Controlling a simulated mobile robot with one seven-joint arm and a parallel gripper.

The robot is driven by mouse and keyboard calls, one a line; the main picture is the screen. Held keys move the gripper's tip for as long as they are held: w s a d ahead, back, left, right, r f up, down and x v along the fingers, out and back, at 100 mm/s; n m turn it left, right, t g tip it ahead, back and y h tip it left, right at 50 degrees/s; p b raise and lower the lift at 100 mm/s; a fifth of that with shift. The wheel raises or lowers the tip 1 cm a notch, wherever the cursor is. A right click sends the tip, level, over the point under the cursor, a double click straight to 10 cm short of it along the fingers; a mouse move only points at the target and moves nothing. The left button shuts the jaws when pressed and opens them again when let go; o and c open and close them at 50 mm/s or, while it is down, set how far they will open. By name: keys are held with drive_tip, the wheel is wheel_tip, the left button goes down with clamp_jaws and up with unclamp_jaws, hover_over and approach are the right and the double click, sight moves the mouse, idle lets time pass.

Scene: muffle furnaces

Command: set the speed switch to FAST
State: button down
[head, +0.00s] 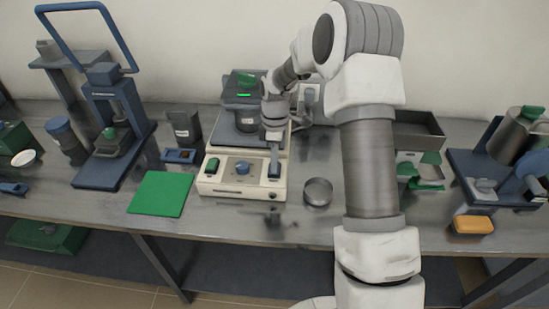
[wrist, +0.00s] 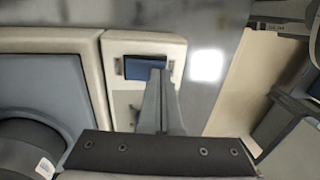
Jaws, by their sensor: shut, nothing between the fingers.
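A cream machine (head: 240,189) stands on the bench, with controls along its front panel. A green switch (head: 212,166) is on the left and a blue knob (head: 242,168) in the middle. My gripper (head: 274,171) points down at the right end of the panel, its fingers shut and empty. In the wrist view, the shut fingers (wrist: 158,78) reach the near edge of a blue rocker switch (wrist: 143,67) in a cream recess. They partly cover it, and I cannot tell whether they touch it. The labels and the switch's setting are not readable.
A green mat (head: 161,193) lies to the left, a round metal dish (head: 318,191) to the right. A blue press (head: 113,120) stands further left, an orange block (head: 473,224) at far right.

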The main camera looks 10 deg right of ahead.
drive_tip(key=shift+f, duration=0.1)
drive_tip(key=shift+s+f+t+b, duration=0.15)
drive_tip(key=shift+f+t+b, duration=0.2)
drive_tip(key=shift+b, duration=0.45)
drive_tip(key=shift+r, duration=0.25)
drive_tip(key=shift+p, duration=0.3)
drive_tip(key=shift+w+d+r+p, duration=0.1)
drive_tip(key=shift+w+d+p, duration=0.1)
drive_tip(key=shift+w, duration=0.2)
drive_tip(key=shift+w+d+r+p, duration=0.1)
drive_tip(key=shift+w+p, duration=0.05)
drive_tip(key=shift+w, duration=0.2)
drive_tip(key=shift+a+r, duration=0.1)
drive_tip(key=shift+r, duration=0.3)
wheel_tip(320, 180, up, 13)
drive_tip(key=s+p, duration=0.1)
drive_tip(key=p, duration=0.2)
drive_tip(key=shift+s+a, duration=0.25)
drive_tip(key=shift+s, duration=0.15)
